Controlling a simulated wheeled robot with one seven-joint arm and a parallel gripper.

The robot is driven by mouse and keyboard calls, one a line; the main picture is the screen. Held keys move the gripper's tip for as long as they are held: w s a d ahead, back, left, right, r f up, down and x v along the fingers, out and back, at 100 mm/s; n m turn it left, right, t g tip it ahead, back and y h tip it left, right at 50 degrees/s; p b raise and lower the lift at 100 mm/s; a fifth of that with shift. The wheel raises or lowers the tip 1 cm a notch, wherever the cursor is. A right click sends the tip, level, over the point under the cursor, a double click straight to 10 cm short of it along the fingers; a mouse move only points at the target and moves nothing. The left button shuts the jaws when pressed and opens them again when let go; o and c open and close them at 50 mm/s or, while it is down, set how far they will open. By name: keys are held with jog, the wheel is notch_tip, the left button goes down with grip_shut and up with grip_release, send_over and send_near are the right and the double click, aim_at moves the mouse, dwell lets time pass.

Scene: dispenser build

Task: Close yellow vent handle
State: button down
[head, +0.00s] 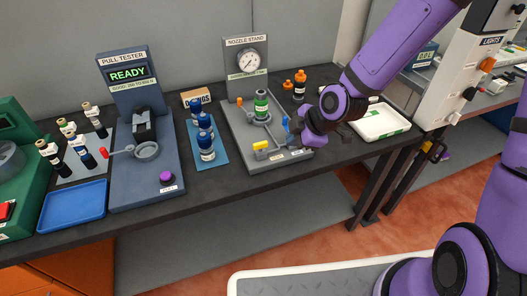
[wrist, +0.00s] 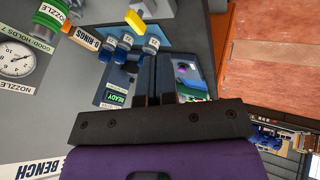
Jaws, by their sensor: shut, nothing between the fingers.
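The yellow vent handle (head: 260,146) lies low across the front left part of the grey nozzle stand base (head: 286,161). A yellow piece that looks like this handle (wrist: 134,20) shows near the top of the wrist view. A blue handle (head: 286,124) stands upright to its right. My gripper (head: 297,139) is at the right of the stand base, right of the yellow handle and close to the blue one. Its dark fingers (wrist: 153,62) are together and empty in the wrist view. In the head view my wrist partly hides them, so contact with the blue handle is unclear.
A green-banded bottle (head: 261,103) stands behind the handles, below the gauge (head: 252,60). Orange-capped bottles (head: 299,86) stand behind my wrist. A white tray (head: 380,122) is to the right. Blue-capped bottles (head: 206,138) and the pull tester (head: 142,150) stand to the left.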

aim_at(260, 146)
jog(key=shift+s+a+f+n+y, duration=0.2)
jog(key=shift+a+f+n+y, duration=0.1)
jog(key=shift+a, duration=0.15)
jog(key=shift+s+a+f+n+y, duration=0.2)
jog(key=shift+a+f, duration=0.1)
jog(key=shift+a, duration=0.15)
jog(key=shift+f, duration=0.1)
jog(key=x, duration=0.9)
jog(key=shift+w+a+f, duration=0.15)
jog(key=shift+a+f, duration=0.05)
jog(key=shift+f, duration=0.05)
jog(key=w, duration=0.1)
jog(key=w+a, duration=0.1)
jog(key=w, duration=0.1)
jog(key=shift+w+a, duration=0.1)
jog(key=shift+w, duration=0.4)
